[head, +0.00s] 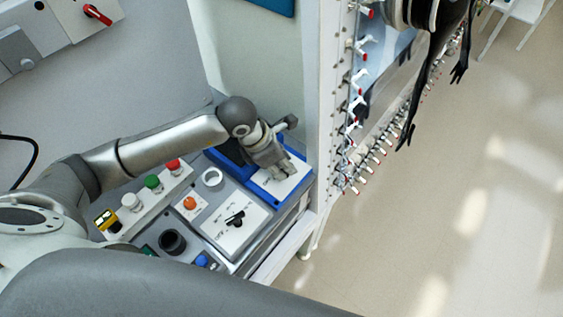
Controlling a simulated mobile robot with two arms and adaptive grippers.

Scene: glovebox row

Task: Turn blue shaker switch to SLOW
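The blue-framed switch panel (257,189) lies at the far right corner of the sloped console, with a white plate (297,181) inside its frame. My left gripper (283,172) reaches down over this plate from the left. Its fingers point at the middle of the plate and cover the switch knob, so the knob's position is hidden. I cannot tell whether the fingers touch the knob or are closed on it. The plate's markings are too small and too covered to read. My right gripper is not in view.
Beside the blue panel, a white plate (222,231) carries a black rotary switch (235,217). Green (153,182), red (173,165) and orange (190,203) buttons sit nearby. A glovebox with black gloves (423,85) and valves stands right. The floor (430,240) is clear.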

